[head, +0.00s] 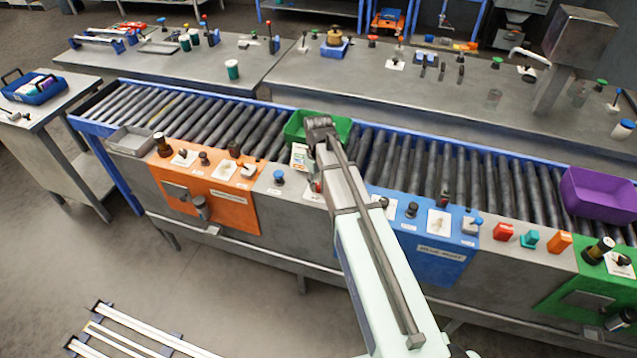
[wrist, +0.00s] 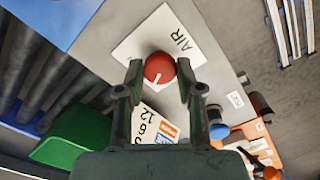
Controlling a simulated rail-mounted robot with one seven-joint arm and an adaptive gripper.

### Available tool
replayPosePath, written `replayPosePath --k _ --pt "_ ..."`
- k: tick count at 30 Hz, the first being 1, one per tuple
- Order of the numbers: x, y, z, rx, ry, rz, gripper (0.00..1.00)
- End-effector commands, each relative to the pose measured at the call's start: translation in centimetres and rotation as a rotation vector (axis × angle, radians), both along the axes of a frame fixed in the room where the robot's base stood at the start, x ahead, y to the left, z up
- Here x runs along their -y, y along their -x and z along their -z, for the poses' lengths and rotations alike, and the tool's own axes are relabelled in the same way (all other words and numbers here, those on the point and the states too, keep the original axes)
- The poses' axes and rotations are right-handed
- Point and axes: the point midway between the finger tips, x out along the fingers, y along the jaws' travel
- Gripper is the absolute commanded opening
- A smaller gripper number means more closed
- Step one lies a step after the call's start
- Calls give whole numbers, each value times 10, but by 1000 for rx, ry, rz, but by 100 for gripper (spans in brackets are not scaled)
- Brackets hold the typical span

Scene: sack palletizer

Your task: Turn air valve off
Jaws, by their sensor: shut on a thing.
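The air valve is a round red knob (wrist: 156,66) with a white pointer line, on a white plate marked AIR (wrist: 182,24) in the wrist view. My gripper (wrist: 160,80) has one finger on each side of the knob and is shut on it. The pointer line slants down and to the left in the wrist view. In the head view my arm covers most of the area around the valve, and the fingertips are hidden there.
A green bin (head: 296,127) sits on the roller conveyor (head: 200,115) beside my wrist. A blue knob (head: 279,177) and an orange panel (head: 215,190) lie to the left. A blue panel (head: 425,235) and a purple bin (head: 600,195) lie to the right.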

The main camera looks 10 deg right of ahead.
Motion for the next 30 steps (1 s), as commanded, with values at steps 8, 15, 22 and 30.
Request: replayPosePath --k 8,15,22,30 --pt "0 1 1 -1 0 -256 2" --pt "0 1 1 -1 1 -440 2" --pt "0 1 1 -1 0 -551 2" --pt "0 1 1 -1 0 -601 2"
